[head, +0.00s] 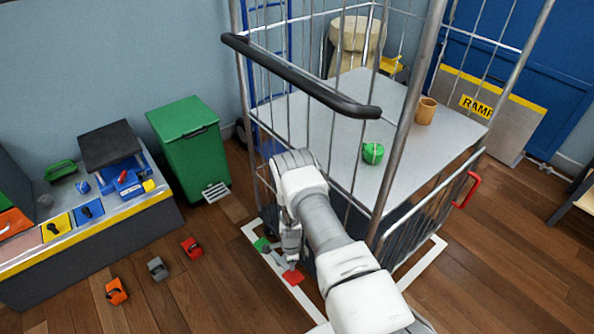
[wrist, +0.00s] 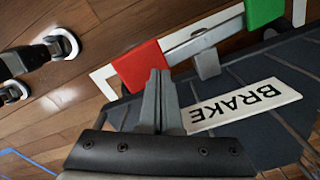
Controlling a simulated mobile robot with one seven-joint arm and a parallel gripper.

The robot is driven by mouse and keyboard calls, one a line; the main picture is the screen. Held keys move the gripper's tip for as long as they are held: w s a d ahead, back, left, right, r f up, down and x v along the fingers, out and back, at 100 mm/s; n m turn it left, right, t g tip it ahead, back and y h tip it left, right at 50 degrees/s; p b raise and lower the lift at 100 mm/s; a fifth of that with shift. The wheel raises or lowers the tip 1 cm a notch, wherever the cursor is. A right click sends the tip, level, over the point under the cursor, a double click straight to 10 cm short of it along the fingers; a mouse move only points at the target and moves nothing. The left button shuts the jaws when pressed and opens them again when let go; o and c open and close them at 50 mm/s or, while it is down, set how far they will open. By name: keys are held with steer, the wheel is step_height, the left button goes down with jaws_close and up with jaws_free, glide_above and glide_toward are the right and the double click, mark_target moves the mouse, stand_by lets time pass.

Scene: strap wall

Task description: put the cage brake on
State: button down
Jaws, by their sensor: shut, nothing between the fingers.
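The roll cage (head: 345,130) stands within a white outline on the wood floor. Low on its near left side is a brake bar with a red pedal (head: 292,277) at one end and a green pedal (head: 262,244) at the other. In the wrist view the red pedal (wrist: 140,65) is just beyond my fingertips, the green pedal (wrist: 263,10) is at top right, and a white BRAKE label (wrist: 245,106) lies below the bar. My gripper (wrist: 159,75) is shut and empty, its tips overlapping the red pedal's lower edge; contact cannot be told.
A green ball (head: 373,153) and a brown cup (head: 426,110) sit on the cage's shelf. A black handle bar (head: 300,78) crosses above my arm. Several small clamp-like things, one orange (head: 116,291), lie on the floor at left. A green bin (head: 190,150) stands behind.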

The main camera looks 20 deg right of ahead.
steer(key=shift+f+b, duration=0.85)
steer(key=shift+b, duration=0.05)
stand_by(0.3)
steer(key=shift+r, duration=0.1)
step_height(320, 180, up, 7)
steer(key=p, duration=0.4)
stand_by(0.4)
stand_by(0.4)
